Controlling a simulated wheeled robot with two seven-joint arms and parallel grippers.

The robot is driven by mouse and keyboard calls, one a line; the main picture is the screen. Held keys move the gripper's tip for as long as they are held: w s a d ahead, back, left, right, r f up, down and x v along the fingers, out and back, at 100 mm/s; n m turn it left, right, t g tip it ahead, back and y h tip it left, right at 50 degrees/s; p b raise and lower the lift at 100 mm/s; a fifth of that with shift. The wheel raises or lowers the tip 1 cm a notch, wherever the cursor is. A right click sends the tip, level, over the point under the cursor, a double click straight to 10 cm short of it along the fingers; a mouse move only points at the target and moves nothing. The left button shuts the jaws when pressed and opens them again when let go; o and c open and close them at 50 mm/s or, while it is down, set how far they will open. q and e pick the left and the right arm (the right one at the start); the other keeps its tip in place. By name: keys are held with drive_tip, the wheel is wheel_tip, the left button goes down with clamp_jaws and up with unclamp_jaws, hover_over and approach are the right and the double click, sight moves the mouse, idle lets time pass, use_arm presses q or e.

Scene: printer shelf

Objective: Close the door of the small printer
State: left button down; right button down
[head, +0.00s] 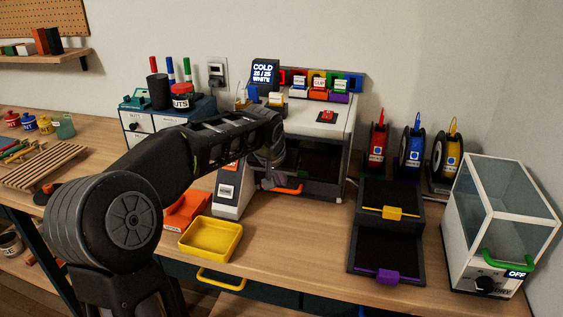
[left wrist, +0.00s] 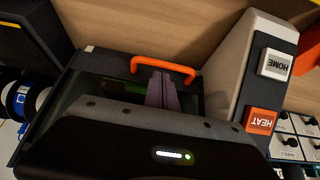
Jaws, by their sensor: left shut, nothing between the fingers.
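The small printer (head: 325,122) is a white box with a dark front opening at the middle of the bench. Its door (left wrist: 90,72) is a dark see-through panel with an orange handle (left wrist: 162,66), which also shows low at the front in the head view (head: 290,188). The door appears to stand out from the front; its exact angle is unclear. My left gripper (head: 268,183) is at the left part of the opening, fingers shut and empty. In the left wrist view the fingertips (left wrist: 162,78) are over the panel, just beside the handle; contact is unclear. My right gripper is not in view.
A control panel with HOME and HEAT buttons (left wrist: 270,90) stands close beside the printer. A yellow tray (head: 210,240) is in front. Black bins (head: 385,235), spools (head: 412,155) and a clear-topped box (head: 500,220) stand right. Bare bench lies before the printer.

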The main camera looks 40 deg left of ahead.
use_arm(q)
drive_tip(key=w+r+v, duration=0.1)
drive_tip(key=v, duration=1.1)
drive_tip(key=shift+w+a+p, duration=0.2)
drive_tip(key=shift+a+p, duration=0.05)
drive_tip(key=shift+p, duration=0.15)
drive_tip(key=shift+r, duration=0.1)
